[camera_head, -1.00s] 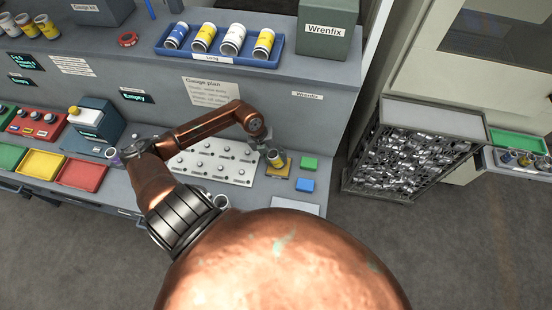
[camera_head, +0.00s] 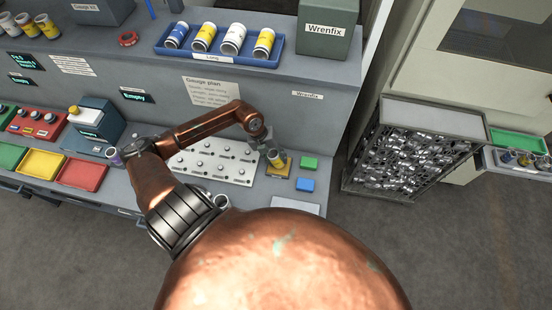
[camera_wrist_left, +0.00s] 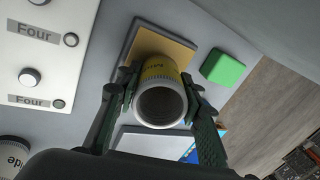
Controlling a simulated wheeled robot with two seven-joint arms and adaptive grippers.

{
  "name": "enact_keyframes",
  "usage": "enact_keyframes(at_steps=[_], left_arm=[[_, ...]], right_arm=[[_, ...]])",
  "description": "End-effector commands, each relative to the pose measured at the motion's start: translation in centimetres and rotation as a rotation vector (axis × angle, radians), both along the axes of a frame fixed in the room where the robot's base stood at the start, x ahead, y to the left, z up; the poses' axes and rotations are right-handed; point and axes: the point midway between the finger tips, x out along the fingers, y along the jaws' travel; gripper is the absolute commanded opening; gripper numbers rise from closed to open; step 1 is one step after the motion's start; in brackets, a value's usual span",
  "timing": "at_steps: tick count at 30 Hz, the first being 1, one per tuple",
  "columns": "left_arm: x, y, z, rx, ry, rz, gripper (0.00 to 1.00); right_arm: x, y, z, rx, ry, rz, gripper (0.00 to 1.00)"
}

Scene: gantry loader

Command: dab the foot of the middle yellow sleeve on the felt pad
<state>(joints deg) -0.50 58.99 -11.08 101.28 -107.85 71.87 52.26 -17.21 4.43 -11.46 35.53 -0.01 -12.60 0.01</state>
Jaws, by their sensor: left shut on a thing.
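My left gripper (camera_head: 268,146) is shut on a yellow sleeve (camera_head: 276,158) with white ends, over the felt pad (camera_head: 284,171) at the right of the bench. In the left wrist view the fingers (camera_wrist_left: 160,96) grip the sleeve (camera_wrist_left: 158,70) from both sides, with its open dark end towards the camera. The tan pad (camera_wrist_left: 160,43) in its dark frame lies beyond it. The sleeve's foot is hidden, so I cannot tell whether it touches the pad. My right gripper is in neither view.
A green block (camera_head: 309,163) and a blue block (camera_head: 305,185) lie right of the pad. A white plate with several pegs (camera_head: 215,160) lies to the left. A blue tray (camera_head: 218,57) of several sleeves stands on the upper shelf.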

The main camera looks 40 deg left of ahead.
Motion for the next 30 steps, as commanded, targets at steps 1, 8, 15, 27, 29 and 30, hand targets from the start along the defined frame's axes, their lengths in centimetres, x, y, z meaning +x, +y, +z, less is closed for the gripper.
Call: enact_keyframes(at_steps=[1,8,15,27,29,30], left_arm=[[0.0,0.0,-0.1,0.000,0.001,0.000,0.11],[-0.1,0.0,0.3,0.000,0.001,0.000,0.11],[0.0,0.0,2.3,0.000,0.000,0.000,0.11],[0.0,0.0,5.3,0.000,0.000,-0.001,0.11],[0.0,0.0,5.8,0.001,-0.001,-0.002,0.11],[0.0,0.0,6.1,0.001,-0.001,-0.002,0.11]], right_arm=[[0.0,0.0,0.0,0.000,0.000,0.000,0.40],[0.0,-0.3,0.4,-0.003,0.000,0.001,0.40],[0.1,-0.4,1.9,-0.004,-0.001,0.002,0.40],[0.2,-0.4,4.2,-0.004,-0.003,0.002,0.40],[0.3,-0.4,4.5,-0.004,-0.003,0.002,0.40],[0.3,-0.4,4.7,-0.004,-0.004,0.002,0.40]])
